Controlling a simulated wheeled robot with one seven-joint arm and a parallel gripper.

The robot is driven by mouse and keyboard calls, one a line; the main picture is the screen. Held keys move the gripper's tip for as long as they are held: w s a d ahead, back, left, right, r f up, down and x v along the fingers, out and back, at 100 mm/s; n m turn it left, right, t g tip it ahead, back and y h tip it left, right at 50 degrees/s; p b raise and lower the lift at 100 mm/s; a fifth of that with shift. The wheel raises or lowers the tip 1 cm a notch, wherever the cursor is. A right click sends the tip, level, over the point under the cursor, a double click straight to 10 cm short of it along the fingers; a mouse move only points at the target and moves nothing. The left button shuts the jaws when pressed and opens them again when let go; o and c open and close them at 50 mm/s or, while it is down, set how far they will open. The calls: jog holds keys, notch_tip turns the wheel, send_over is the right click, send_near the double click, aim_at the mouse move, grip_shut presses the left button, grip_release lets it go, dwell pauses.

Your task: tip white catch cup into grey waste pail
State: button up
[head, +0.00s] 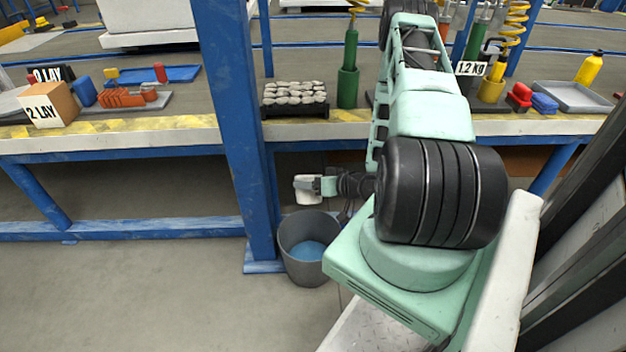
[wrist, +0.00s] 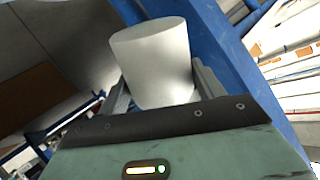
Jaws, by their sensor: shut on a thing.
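The white catch cup (head: 307,190) is held by my gripper (head: 322,186) in the head view, above the pail and a little apart from its rim. In the wrist view the cup (wrist: 153,62) sits between the two fingers of my gripper (wrist: 160,85), which is shut on it.
A blue post (head: 235,130) rises just left of the pail and close to the cup. The workbench edge (head: 110,134) runs above and behind. The bench holds a black tray of grey lumps (head: 295,98) and a green cylinder (head: 348,85). The floor left of the post is clear.

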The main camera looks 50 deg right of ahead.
jog(key=shift+w+d+p, duration=0.15)
jog(key=shift+p, duration=0.25)
jog(key=shift+w+d+f+m+g+y+p, duration=0.25)
jog(key=shift+m+g+y+p, duration=0.3)
jog(key=shift+p, duration=0.35)
jog(key=shift+w+d+f+m+g+y+p, duration=0.15)
jog(key=shift+d+m+g+y+p, duration=0.15)
jog(key=shift+g+p, duration=0.5)
jog(key=shift+w+d+f+m+g+y+p, duration=0.25)
jog(key=shift+m+g+y+p, duration=0.25)
jog(key=shift+p, duration=0.35)
jog(key=shift+w+d+f+m+g+y+p, duration=0.25)
jog(key=shift+m+g+y+p, duration=0.15)
jog(key=shift+p, duration=0.4)
